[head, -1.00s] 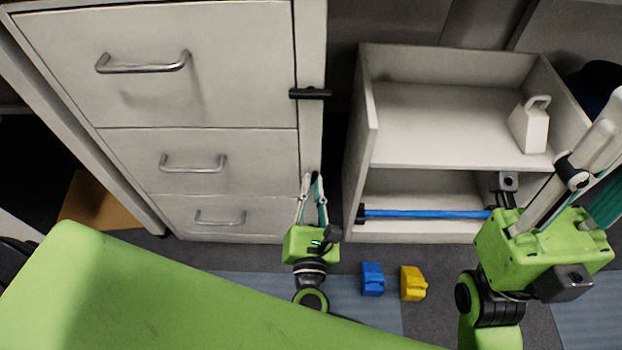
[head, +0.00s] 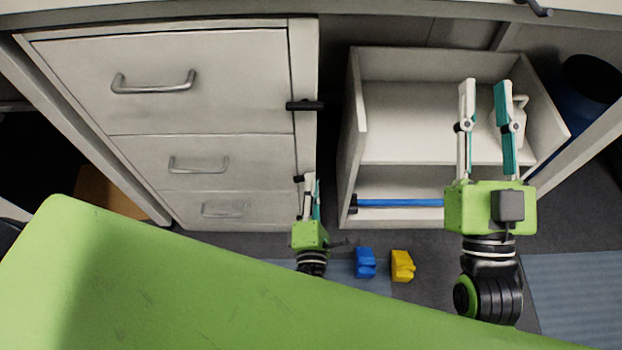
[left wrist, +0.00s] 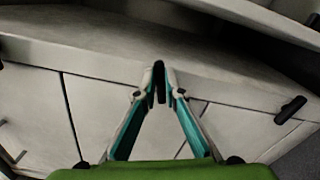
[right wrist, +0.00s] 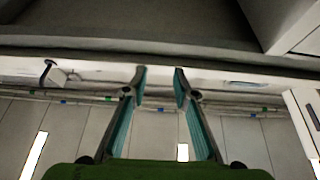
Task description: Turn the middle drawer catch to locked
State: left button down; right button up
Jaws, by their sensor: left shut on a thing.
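A cabinet with three drawers, its middle drawer (head: 215,150) among them, stands at the left of the head view, all closed. A black catch (head: 305,105) lies level on the side post by the top drawer. Lower on the post, the dark middle catch (head: 298,178) shows partly at my left gripper (head: 310,178). In the left wrist view the gripper's fingertips (left wrist: 160,85) are shut on this catch (left wrist: 159,72), which looks nearly upright there. Another catch (left wrist: 290,110) shows at right. My right gripper (head: 486,85) is open and empty, raised before the shelf.
An open white shelf (head: 355,130) at right holds a white jug-like thing (head: 521,115) and a blue bar (head: 400,203). A blue block (head: 365,262) and a yellow block (head: 402,266) lie on the floor. A desk edge (head: 400,18) runs above. A blue bin (head: 585,100) stands far right.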

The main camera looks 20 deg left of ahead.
pick_arm(q)
jog(key=shift+s+f+m+p, duration=0.15)
jog(key=shift+m+p, duration=0.3)
jog(key=shift+m, duration=0.5)
jog(key=shift+w+f+m+p, duration=0.15)
jog(key=shift+m+p, duration=0.25)
jog(key=shift+m, duration=0.55)
pick_arm(e)
notch_tip(320, 180, down, 11)
jog(key=w+g+h, duration=0.2)
jog(key=g, duration=0.3)
jog(key=shift+d+r, duration=0.2)
jog(key=shift+d, duration=0.25)
pick_arm(q)
jog(key=shift+s, duration=0.1)
jog(key=c, duration=2.1)
grip_release()
jog(key=shift+c, duration=0.2)
jog(key=v, duration=1.2)
jog(key=shift+r, duration=0.1)
